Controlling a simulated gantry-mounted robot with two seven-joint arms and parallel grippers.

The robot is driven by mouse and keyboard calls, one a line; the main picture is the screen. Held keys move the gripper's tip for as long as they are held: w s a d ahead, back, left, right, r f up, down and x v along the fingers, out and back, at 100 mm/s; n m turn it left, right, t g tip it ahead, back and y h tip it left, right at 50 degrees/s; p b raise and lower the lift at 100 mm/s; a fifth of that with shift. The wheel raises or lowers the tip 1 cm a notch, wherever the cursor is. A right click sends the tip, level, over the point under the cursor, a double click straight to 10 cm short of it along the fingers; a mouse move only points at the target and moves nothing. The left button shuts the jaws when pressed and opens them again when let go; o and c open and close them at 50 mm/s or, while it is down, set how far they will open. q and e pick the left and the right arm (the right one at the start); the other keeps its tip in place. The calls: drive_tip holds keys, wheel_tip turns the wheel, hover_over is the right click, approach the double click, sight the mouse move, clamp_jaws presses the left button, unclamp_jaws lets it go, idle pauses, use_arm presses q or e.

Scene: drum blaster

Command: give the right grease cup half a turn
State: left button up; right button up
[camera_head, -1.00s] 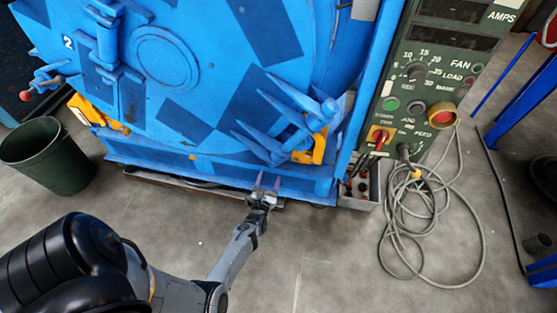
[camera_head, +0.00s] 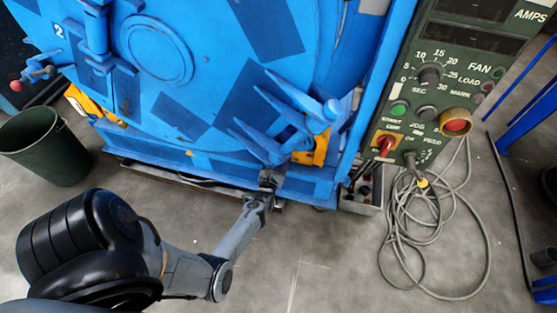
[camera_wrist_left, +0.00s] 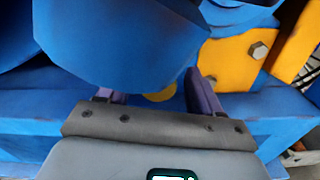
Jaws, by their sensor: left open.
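My left gripper (camera_head: 268,178) is at the machine's lower front edge, under the blue pronged handle (camera_head: 290,115). In the left wrist view its two purple fingers (camera_wrist_left: 158,92) are apart, one on each side of a yellow rounded piece (camera_wrist_left: 160,94). A large blue part hangs over that piece and hides most of it. It may be the right grease cup, but I cannot tell for sure. I see no contact between it and the fingers. My right gripper is not in view.
A yellow bracket (camera_wrist_left: 231,64) with a bolt stands just right of the fingers. The blue drum machine (camera_head: 170,90) fills the back. A control panel (camera_head: 425,90) with coiled cable (camera_head: 425,235) is at the right, a dark green bin (camera_head: 45,148) at the left. The floor in front is open.

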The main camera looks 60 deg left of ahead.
use_arm(q)
drive_tip(key=shift+s, duration=0.15)
drive_tip(key=shift+c, duration=0.4)
drive_tip(key=c, duration=1)
drive_tip(key=shift+o, duration=0.2)
drive_tip(key=shift+m, duration=0.3)
